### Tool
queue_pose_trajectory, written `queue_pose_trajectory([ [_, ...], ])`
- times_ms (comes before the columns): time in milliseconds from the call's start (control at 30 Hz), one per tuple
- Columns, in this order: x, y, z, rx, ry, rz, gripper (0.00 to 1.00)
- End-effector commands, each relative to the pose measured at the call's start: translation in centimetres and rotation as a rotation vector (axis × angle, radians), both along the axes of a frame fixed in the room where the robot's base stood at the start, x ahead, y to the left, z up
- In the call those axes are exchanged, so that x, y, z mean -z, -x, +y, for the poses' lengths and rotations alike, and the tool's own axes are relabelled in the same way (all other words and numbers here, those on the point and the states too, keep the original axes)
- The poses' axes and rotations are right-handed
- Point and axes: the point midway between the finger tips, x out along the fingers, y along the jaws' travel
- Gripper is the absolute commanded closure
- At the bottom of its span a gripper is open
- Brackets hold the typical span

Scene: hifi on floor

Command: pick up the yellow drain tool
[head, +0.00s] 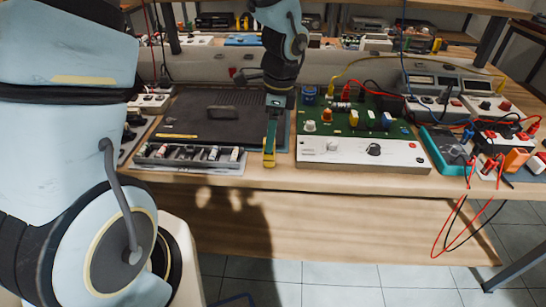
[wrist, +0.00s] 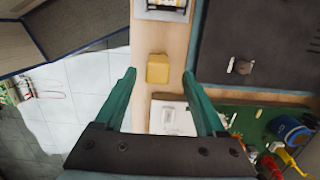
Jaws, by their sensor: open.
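The yellow drain tool (head: 269,158) is at the front edge of the wooden workbench, between a component tray and a green circuit board unit. In the wrist view it shows as a small yellow block (wrist: 158,69) on the wood. My gripper (head: 271,132) has teal fingers and points down just above the tool. In the wrist view my gripper (wrist: 159,74) is open, with one fingertip on either side of the yellow block and gaps between. I cannot tell the exact height gap. The fingers partly hide the tool's upper part in the head view.
The component tray (head: 190,158) stands close on the left and the circuit board unit (head: 358,152) close on the right. A dark mat (head: 205,115) lies behind. Meters, probes and red and black leads (head: 455,220) crowd the right end. Open floor (head: 330,273) is in front.

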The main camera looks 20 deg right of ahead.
Motion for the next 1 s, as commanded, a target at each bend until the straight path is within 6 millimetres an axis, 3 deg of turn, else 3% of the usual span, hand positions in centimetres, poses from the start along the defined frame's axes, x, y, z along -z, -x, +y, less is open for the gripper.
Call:
queue_pose_trajectory([
  [233,1.8,0.1,0.3,0.000,-0.002,0.002,0.28],
  [533,5.6,0.2,0.8,-0.001,-0.002,0.001,0.28],
  [833,6.2,0.1,0.8,-0.003,0.000,-0.002,0.28],
  [1000,6.1,0.1,0.8,-0.003,0.001,-0.001,0.45],
])
